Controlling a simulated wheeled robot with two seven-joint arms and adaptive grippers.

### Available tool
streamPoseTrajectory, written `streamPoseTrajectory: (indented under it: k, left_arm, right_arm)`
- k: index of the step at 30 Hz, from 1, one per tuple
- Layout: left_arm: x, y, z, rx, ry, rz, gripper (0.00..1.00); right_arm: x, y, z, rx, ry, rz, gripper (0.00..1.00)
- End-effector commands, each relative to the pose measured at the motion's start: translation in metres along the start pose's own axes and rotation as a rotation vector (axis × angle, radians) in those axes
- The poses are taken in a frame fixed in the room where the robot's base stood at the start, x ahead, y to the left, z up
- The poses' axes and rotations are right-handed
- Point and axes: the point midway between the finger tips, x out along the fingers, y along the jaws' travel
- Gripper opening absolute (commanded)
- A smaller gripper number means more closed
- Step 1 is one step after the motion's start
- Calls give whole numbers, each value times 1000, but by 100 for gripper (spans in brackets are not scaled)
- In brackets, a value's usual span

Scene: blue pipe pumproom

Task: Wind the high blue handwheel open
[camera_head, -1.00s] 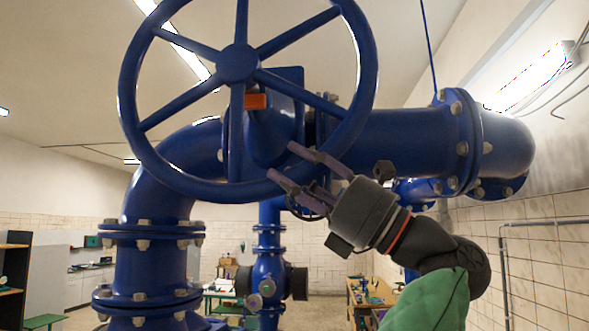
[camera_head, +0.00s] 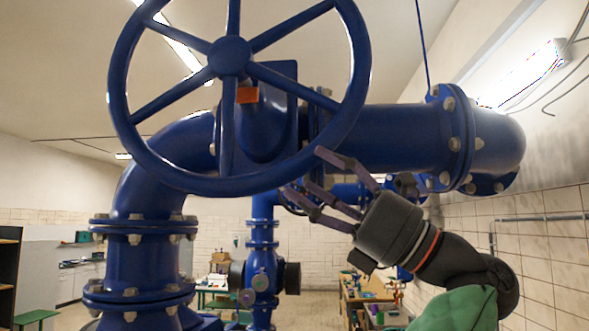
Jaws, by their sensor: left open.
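The high blue handwheel (camera_head: 229,57) stands large and upright in the upper left and middle, with a round hub and several spokes. Its top edge is cut off by the frame. My left gripper (camera_head: 304,172) is at the wheel's lower right, its dark body to the right and its purple-grey fingers pointing up and left. The fingers are spread open and hold nothing. The upper fingertip is close to the lower right rim; I cannot tell whether it touches. The lower finger is below the rim. My right gripper is not in view.
A thick blue pipe (camera_head: 390,138) with bolted flanges runs right behind the wheel, and a blue elbow (camera_head: 150,180) drops at left. A tiled wall (camera_head: 545,240) stands at right. A workbench (camera_head: 368,300) stands farther back.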

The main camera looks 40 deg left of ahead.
Motion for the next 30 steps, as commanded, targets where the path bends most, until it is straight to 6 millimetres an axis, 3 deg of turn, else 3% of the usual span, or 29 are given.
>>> streamPoseTrajectory:
  k: [6, 12, 30]
  left_arm:
    - [-43, 0, 0, 0, -2, 0, 64]
    - [-65, 0, 0, 0, -1, 1, 64]
    - [-71, 0, 0, 0, 0, 1, 64]
  right_arm:
    - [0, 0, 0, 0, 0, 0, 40]
    - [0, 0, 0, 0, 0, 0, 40]
    - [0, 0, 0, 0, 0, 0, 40]
